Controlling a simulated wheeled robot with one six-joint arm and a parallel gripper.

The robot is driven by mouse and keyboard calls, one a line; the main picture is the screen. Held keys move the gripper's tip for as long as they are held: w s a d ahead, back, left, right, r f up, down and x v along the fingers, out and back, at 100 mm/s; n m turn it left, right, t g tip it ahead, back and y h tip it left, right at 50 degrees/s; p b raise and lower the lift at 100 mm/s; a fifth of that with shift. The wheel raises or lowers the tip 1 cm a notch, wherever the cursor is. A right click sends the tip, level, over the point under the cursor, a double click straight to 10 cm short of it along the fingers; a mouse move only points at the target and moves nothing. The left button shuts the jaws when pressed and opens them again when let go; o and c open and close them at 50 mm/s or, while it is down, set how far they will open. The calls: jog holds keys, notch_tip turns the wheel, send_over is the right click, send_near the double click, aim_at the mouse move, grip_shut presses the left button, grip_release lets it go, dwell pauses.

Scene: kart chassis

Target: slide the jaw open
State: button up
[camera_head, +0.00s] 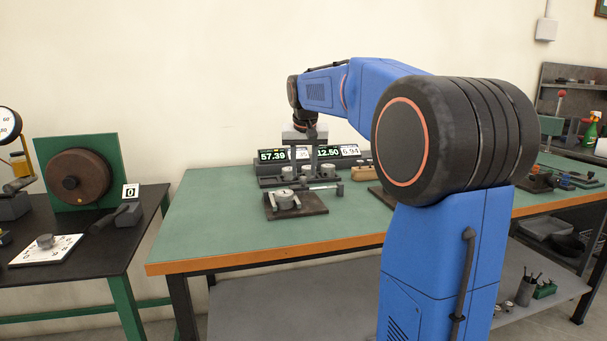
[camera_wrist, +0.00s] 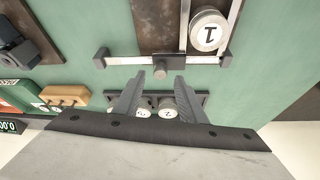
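A caliper-like gauge (camera_head: 297,204) lies on a brown plate on the green bench, with a light cylinder set in it. In the wrist view the cylinder, marked 1 (camera_wrist: 208,30), sits between two pale upright jaw arms (camera_wrist: 184,25). A pale beam (camera_wrist: 125,60) runs across below them, with dark end blocks. A small round knob (camera_wrist: 160,72) sticks out from the beam. My gripper (camera_wrist: 158,80) is open and empty, its two grey fingertips apart, one on either side of the knob in the picture. I cannot tell whether they touch it or are still above it.
A dark rack (camera_wrist: 197,97) with numbered cylinders shows behind my fingers. Digital displays (camera_head: 272,156) stand behind the gauge, and a wooden block (camera_wrist: 63,96) is at left. The bench's front left (camera_head: 215,225) is clear. A black side table (camera_head: 150,205) stands at left.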

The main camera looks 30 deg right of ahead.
jog(key=shift+x, duration=1.3)
grip_shut()
jog(key=shift+s+d, duration=0.2)
jog(key=shift+d, duration=0.55)
jog(key=shift+s+d, duration=0.25)
jog(key=shift+d, duration=0.5)
grip_release()
jog(key=v, duration=1.7)
jog(key=shift+r, duration=0.2)
